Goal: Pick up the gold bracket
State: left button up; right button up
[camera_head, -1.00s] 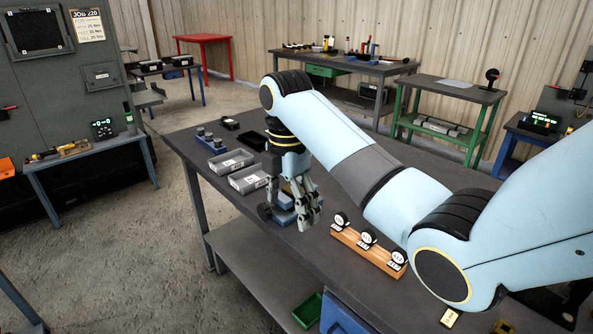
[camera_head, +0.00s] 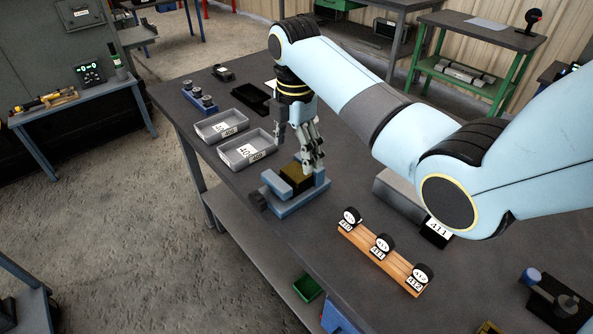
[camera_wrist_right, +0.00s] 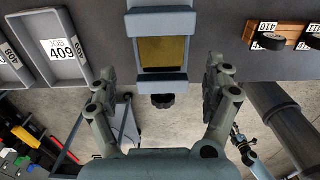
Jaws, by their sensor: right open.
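A gold block-like piece (camera_head: 297,175), which looks like the bracket, sits between the jaws of a blue vise (camera_head: 290,205) on the workbench. In the right wrist view the gold piece (camera_wrist_right: 162,50) shows as a flat rectangle between the two vise jaws (camera_wrist_right: 160,22). My right gripper (camera_head: 312,165) is above and just behind the vise, fingers pointing down. The fingers partly hide the far side of the vise in the head view. My left gripper is not in view.
Two grey trays (camera_head: 222,125) lie left of the vise, with a black tray (camera_head: 252,98) behind. A wooden rack (camera_head: 372,258) with three black round parts stands to the right. Bare bench separates vise and rack.

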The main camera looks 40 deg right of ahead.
aim_at(296, 171)
notch_tip(296, 171, down, 5)
jog(key=shift+s+r+p, duration=0.15)
jog(key=shift+r+p, duration=0.05)
jog(key=shift+p, duration=0.1)
jog(key=shift+f, duration=0.3)
jog(key=shift+c, duration=0.6)
jog(key=c, duration=0.5)
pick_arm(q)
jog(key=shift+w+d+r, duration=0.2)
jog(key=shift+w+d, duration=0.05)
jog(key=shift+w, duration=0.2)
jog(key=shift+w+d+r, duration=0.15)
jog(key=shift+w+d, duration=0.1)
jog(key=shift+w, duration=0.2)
pick_arm(e)
jog(key=c, duration=0.8)
